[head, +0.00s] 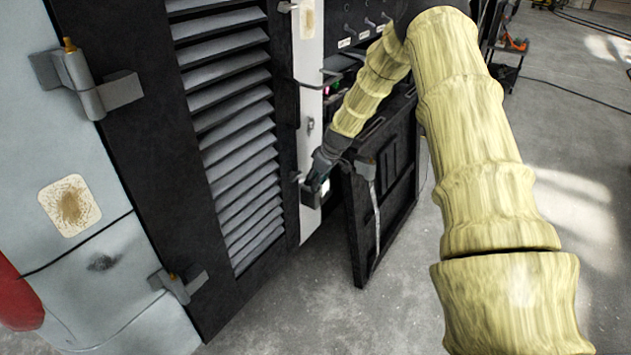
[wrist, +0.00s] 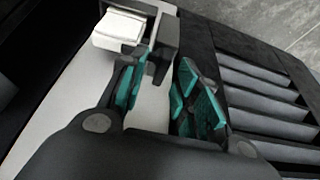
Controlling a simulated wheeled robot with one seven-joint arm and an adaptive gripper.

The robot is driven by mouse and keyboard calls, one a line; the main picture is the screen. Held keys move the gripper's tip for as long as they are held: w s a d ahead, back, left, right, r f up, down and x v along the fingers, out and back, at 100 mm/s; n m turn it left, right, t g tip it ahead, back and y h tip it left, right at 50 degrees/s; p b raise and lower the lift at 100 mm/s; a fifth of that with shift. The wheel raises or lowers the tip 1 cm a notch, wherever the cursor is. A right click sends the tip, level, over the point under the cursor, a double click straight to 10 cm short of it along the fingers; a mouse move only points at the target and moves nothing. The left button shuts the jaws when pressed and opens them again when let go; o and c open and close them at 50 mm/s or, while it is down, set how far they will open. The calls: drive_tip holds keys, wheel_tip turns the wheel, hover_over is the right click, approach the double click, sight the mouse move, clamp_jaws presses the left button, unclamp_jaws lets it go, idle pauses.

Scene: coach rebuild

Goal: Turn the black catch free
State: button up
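My gripper (head: 319,178) is at the lower part of the white post beside the louvred door. In the wrist view its teal-padded fingers (wrist: 163,86) are apart with nothing gripped between them. A dark catch (wrist: 165,42) with a bracket shape lies just beyond the fingertips, close to the left finger. I cannot tell whether they touch. A white block (wrist: 118,29) sits beside it. In the head view the catch area is mostly hidden by my gripper; a dark box-like piece (head: 310,197) shows just below it.
The black louvred door (head: 185,110) fills the left, with grey hinges (head: 95,85) on its left side. A black panel (head: 392,205) stands open right of the post (head: 309,60), close to my forearm. Concrete floor (head: 330,315) is clear below.

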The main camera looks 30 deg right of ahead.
drive_tip(key=shift+w+a+f, duration=0.1)
drive_tip(key=shift+w+f, duration=0.1)
drive_tip(key=shift+f, duration=0.2)
clamp_jaws()
